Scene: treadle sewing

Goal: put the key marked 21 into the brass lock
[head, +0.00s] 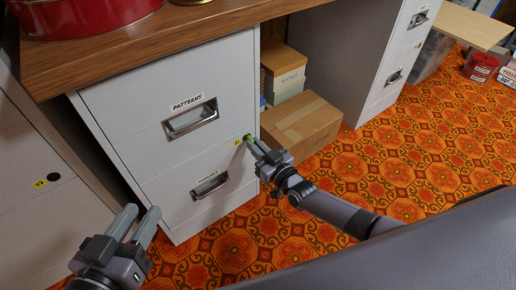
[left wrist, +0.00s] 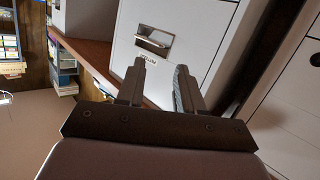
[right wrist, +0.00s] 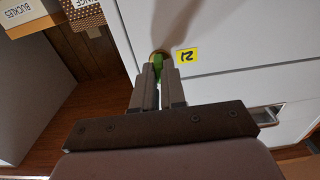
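My right gripper (head: 258,148) is shut on a green key (right wrist: 158,70) at the right edge of the grey cabinet marked PATTERNS (head: 134,107). In the right wrist view, the key points at a round brass lock (right wrist: 166,53), mostly hidden behind the key and fingers. The key's tip is at the lock; I cannot tell how deep it sits. A yellow label (right wrist: 187,56) beside the lock reads 21, upside down in that view. The key's own marking cannot be read. My left gripper (head: 137,224) is open and empty in front of the cabinet's left side.
A wooden desk top (head: 150,36) lies above the cabinet, with a red tin (head: 82,14) on it. Cardboard boxes (head: 301,122) stand in the knee space. A cabinet at the left has a black round spot (head: 54,176) and a yellow label. The patterned carpet is open to the right.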

